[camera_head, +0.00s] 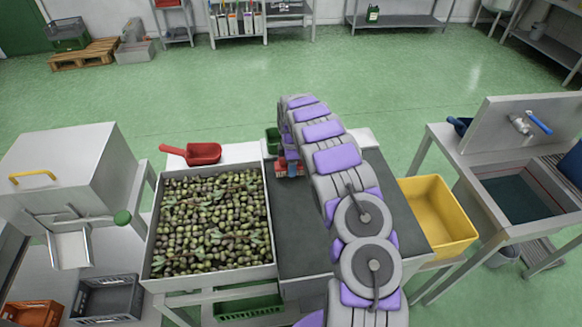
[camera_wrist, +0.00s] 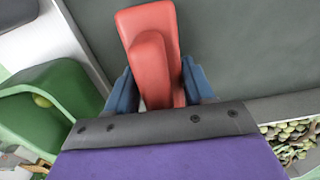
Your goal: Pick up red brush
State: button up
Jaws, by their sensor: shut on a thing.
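The red brush (camera_head: 283,171) is at the far left part of the dark grey worktop, beside the olive tray, mostly hidden by my arm in the head view. In the wrist view the brush (camera_wrist: 150,30) has a red body with a raised red handle. My gripper (camera_head: 290,157) is above it. The wrist view shows the blue fingers of my gripper (camera_wrist: 160,88) on both sides of the brush, shut on it. The lower part of the brush is hidden by the gripper, and I cannot tell whether it still touches the worktop.
A tray of olives (camera_head: 271,222) stands left of the dark worktop (camera_head: 300,240). A red scoop (camera_head: 204,153) lies behind the tray. A green container (camera_wrist: 75,85) is close to my gripper. A yellow bin (camera_head: 440,215) is at the right, before a sink (camera_head: 520,195).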

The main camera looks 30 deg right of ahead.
jog(key=shift+d, duration=0.25)
jog(key=c, duration=0.4)
grip_shut()
jog(key=shift+a+r, duration=0.1)
notch_tip(320, 180, up, 4)
jog(key=shift+f+p, duration=0.1)
jog(key=shift+p, duration=0.75)
jog(key=shift+s+f, duration=0.15)
jog(key=shift+s, duration=0.2)
jog(key=s+p, duration=0.1)
jog(key=s, duration=0.4)
jog(key=s+r+p, duration=0.1)
jog(key=s, duration=0.4)
jog(key=s+p, duration=0.1)
jog(key=s, duration=0.4)
jog(key=shift+s+r, duration=0.15)
